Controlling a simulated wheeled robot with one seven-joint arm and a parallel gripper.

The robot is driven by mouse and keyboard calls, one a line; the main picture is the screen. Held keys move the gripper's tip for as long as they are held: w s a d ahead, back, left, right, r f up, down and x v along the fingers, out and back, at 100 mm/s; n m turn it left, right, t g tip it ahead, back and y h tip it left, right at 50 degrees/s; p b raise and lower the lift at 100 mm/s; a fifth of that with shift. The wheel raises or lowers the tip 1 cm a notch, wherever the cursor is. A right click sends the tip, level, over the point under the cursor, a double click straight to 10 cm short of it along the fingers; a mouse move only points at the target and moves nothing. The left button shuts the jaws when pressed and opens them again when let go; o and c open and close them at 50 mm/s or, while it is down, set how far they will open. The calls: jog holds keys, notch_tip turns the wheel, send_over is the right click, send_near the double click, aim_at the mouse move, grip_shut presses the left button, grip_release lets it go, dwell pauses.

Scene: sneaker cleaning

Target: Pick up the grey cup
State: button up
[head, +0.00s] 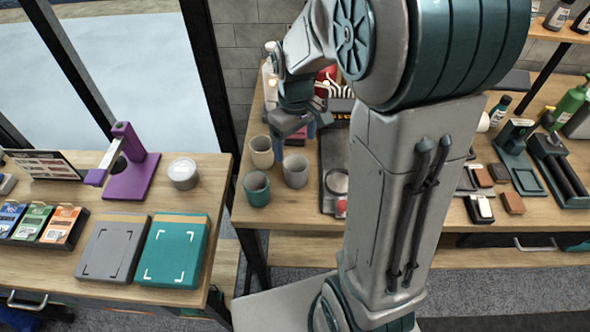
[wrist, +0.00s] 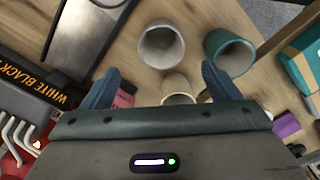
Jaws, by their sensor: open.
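The grey cup (head: 295,171) stands upright on the wooden workbench. A teal cup (head: 257,189) stands to its left and a cream cup (head: 261,152) behind that. My gripper (head: 294,136) is open above the bench, just behind the grey cup in the head view. In the wrist view, the grey cup (wrist: 161,46) lies beyond the open fingertips (wrist: 161,70), not between them. The cream cup (wrist: 178,86) shows between the fingers, partly hidden by the gripper body. The teal cup (wrist: 229,52) is beyond the right finger. I see no contact with any cup.
A dark tray (head: 331,206) with a light metal part stands right of the grey cup. A second table (head: 225,175) at the left holds a purple stand (head: 131,170), a tin (head: 183,174) and two flat boxes. A gap separates the tables. My arm hides the bench's middle.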

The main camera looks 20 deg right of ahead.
send_near(296, 168)
jog(key=s+f, duration=0.2)
jog(key=shift+s+a+f+p, duration=0.15)
jog(key=shift+a+f+p, duration=0.05)
jog(key=shift+f, duration=1.05)
jog(key=shift+s+a+f+p, duration=0.1)
jog(key=shift+a+f+p, duration=0.1)
jog(key=shift+f, duration=1)
jog(key=shift+c, duration=0.3)
jog(key=c, duration=1)
